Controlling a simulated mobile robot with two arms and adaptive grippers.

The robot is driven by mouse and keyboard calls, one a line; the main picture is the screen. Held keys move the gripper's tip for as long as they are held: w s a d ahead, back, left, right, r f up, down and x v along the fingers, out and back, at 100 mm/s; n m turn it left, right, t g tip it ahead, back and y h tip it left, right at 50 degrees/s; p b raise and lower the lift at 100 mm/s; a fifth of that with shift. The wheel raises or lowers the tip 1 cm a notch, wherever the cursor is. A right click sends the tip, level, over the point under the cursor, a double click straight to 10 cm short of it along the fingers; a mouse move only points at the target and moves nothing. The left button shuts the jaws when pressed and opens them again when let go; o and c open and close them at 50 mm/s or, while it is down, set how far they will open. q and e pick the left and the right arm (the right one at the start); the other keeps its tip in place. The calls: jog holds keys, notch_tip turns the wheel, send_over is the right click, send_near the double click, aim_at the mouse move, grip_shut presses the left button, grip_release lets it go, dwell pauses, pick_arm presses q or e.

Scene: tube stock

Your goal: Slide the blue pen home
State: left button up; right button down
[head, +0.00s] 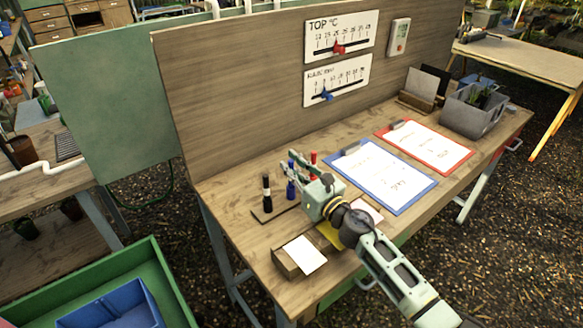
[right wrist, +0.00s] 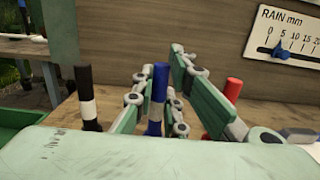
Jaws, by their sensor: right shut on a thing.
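The blue pen (head: 291,188) is upright near the left end of the wooden bench, between the black pen (head: 267,192) and the red pen (head: 313,160). My right gripper (head: 287,163) is shut on the blue pen. In the right wrist view the blue pen (right wrist: 158,88) stands between the fingers, its lower end hidden by my gripper body. The black pen (right wrist: 86,95) is to the left and the red pen (right wrist: 232,90) to the right. A dark strip (head: 275,213) lies at the pens' feet; I cannot tell whether the blue pen touches it.
A blue clipboard (head: 424,186) and a red clipboard (head: 463,155) lie to the right. A grey bin (head: 468,117) stands at the far end. A small box with a white card (head: 305,254) sits at the front edge. The gauge board (head: 230,95) rises behind the pens.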

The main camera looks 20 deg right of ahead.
jog(key=shift+f, duration=0.3)
jog(key=c, duration=1.7)
grip_release()
jog(key=shift+s+a+f, duration=0.1)
jog(key=shift+f, duration=0.2)
notch_tip(320, 180, up, 11)
jog(key=shift+f, duration=0.1)
